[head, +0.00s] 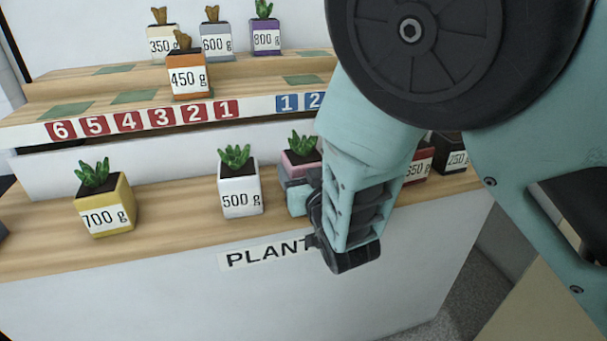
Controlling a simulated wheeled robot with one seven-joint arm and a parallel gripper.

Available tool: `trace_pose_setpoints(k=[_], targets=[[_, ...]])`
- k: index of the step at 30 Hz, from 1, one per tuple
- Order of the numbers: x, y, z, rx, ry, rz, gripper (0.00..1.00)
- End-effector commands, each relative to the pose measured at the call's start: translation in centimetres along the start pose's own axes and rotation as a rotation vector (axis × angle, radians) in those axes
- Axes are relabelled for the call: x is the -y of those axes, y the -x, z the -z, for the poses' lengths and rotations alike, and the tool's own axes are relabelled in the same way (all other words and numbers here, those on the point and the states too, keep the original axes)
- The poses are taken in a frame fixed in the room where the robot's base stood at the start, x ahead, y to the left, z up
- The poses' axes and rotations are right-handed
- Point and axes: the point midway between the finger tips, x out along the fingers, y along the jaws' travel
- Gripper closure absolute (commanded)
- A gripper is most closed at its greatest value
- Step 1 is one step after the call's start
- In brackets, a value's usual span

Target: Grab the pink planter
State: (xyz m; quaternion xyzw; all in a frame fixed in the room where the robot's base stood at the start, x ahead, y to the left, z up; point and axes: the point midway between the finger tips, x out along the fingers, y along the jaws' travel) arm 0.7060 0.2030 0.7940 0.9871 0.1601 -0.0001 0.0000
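The pink planter (299,170) stands on the lower wooden shelf, right of the white planter. A green succulent grows from it. My gripper (302,188) is right at its front and covers much of its front and right side. A dark finger part overlaps the planter's front face. The fingertips are mostly hidden behind the gripper's own body, so whether they touch or close on the planter does not show.
A white 500 g planter (239,190) stands close on the left, and a yellow 700 g planter (106,210) farther left. A red planter (418,166) and a dark 250 g planter (452,152) stand right of my arm. The upper shelf (60,92) overhangs behind.

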Motion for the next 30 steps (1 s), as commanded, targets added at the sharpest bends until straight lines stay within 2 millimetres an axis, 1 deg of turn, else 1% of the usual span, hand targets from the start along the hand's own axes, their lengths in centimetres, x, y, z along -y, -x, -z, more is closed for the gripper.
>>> trace_pose_setpoints(k=[1,2,3,11,14,21,24,27,30], targets=[[0.0,0.0,0.0,0.0,0.0,0.0,0.54],[0.0,0.0,0.0,0.0,0.0,0.0,0.62],[0.0,0.0,0.0,0.0,0.0,0.0,0.68],[0.0,0.0,0.5,-0.004,-0.001,0.0,0.68],[0.0,0.0,1.6,-0.006,-0.003,0.0,0.67],[-0.1,0.0,6.3,-0.006,-0.004,-0.001,0.67],[-0.1,0.0,8.0,-0.005,-0.003,-0.001,0.67],[0.0,0.0,9.2,-0.005,-0.003,-0.001,0.67],[0.0,0.0,9.9,-0.003,-0.001,0.0,0.67]])
